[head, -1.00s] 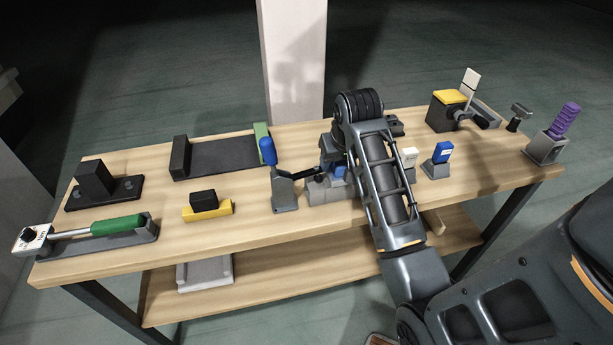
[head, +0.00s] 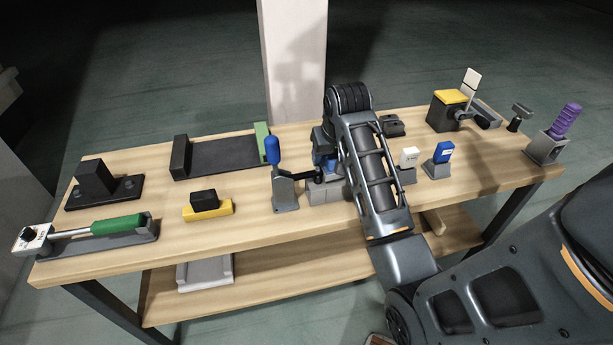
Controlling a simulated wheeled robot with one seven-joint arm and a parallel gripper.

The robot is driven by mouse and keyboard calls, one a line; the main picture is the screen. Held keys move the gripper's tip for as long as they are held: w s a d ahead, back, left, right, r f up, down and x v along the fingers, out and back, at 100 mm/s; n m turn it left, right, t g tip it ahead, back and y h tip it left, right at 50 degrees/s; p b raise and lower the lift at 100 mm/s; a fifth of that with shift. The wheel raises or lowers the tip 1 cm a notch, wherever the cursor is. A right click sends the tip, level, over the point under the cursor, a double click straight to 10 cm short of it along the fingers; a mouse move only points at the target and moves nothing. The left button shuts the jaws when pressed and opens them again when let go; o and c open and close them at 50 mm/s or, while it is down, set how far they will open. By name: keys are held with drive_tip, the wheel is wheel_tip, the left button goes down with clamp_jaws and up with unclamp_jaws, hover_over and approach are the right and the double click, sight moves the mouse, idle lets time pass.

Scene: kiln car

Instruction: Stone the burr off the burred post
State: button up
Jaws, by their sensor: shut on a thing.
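My gripper (head: 327,165) is mostly hidden behind my forearm, low over the middle of the bench. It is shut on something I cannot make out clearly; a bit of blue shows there. Below it is a grey block fixture (head: 322,194), partly covered by my arm. A toggle clamp with a blue handle (head: 271,150) stands just left, its dark arm reaching over the fixture. I cannot make out the burred post or its burr. A black block on a yellow base (head: 222,208) sits further left; whether it is a stone I cannot tell.
White (head: 409,157) and blue (head: 443,152) blocks stand in grey holders right of my arm. A yellow-topped box (head: 443,115) and purple-handled tool (head: 565,121) are further right. A green-handled tool (head: 117,224) lies front left. The wooden bench (head: 255,225) is bare in front.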

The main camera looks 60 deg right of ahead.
drive_tip(key=shift+s+f, duration=0.15)
drive_tip(key=shift+f, duration=0.05)
idle(0.5)
drive_tip(key=shift+f, duration=0.45)
drive_tip(key=shift+c, duration=0.2)
idle(0.7)
drive_tip(key=shift+s+d, duration=0.75)
drive_tip(key=shift+s, duration=0.2)
drive_tip(key=shift+s+d, duration=0.7)
drive_tip(key=shift+s, duration=0.2)
drive_tip(key=shift+s+d, duration=0.75)
drive_tip(key=shift+s, duration=0.2)
drive_tip(key=shift+s+d, duration=0.7)
drive_tip(key=shift+s, duration=0.2)
drive_tip(key=shift+f, duration=0.1)
drive_tip(key=shift+s+a, duration=1.45)
drive_tip(key=shift+a, duration=0.3)
